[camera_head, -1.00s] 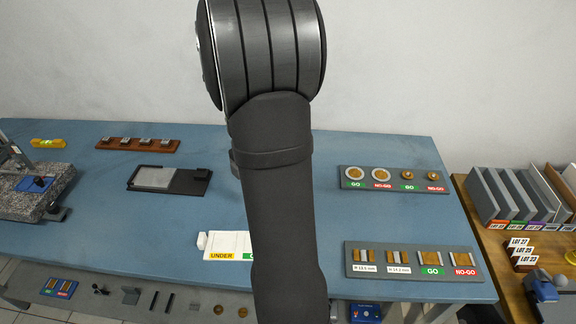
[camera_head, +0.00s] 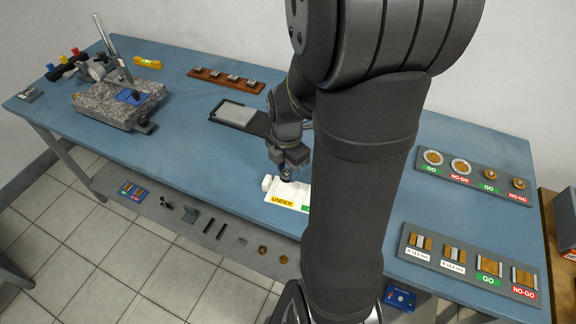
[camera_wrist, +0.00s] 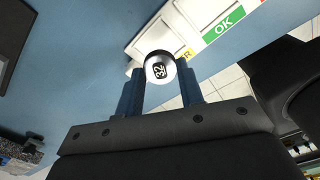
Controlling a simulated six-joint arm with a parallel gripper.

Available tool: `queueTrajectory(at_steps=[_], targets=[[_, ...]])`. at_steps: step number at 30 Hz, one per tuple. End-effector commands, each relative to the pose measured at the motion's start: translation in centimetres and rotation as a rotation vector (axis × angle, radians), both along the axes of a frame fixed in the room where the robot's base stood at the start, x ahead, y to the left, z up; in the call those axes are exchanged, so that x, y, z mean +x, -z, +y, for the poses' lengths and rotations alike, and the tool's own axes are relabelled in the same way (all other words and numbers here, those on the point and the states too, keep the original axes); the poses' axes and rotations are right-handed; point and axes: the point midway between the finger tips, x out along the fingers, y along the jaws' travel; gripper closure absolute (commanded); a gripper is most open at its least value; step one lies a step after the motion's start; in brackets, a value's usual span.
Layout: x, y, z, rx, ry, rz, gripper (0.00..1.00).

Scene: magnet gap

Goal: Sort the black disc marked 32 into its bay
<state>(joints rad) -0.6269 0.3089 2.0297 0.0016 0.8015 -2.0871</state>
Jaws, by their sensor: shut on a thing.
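My gripper (camera_head: 287,172) is low over the blue table, at the left end of the white sorting tray (camera_head: 267,184). In the wrist view its two blue fingers (camera_wrist: 160,82) are shut on the disc marked 32 (camera_wrist: 160,68). The disc's face looks silvery, with a dark side and a small "32" label. The tray (camera_wrist: 190,16) lies beyond the disc in the wrist view, with a green OK label (camera_wrist: 223,27) and a yellow label partly hidden by the disc. The yellow label reads UNDER (camera_head: 283,201) in the head view. My arm hides the tray's right part there.
A dark plate with a grey pad (camera_head: 238,113) lies behind the tray. Gauge boards (camera_head: 475,172) with GO and NO-GO labels are at the right. A granite block (camera_head: 118,104) with a lever stands at the left. Open table lies left of the tray.

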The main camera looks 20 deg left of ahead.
Motion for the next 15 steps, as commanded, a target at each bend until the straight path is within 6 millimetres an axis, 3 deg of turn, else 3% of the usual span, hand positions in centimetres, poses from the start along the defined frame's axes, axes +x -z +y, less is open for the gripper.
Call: queueTrajectory(at_steps=[15], targets=[[0.0, 3.7, 0.0, -0.001, 0.0, 0.002, 0.86]])
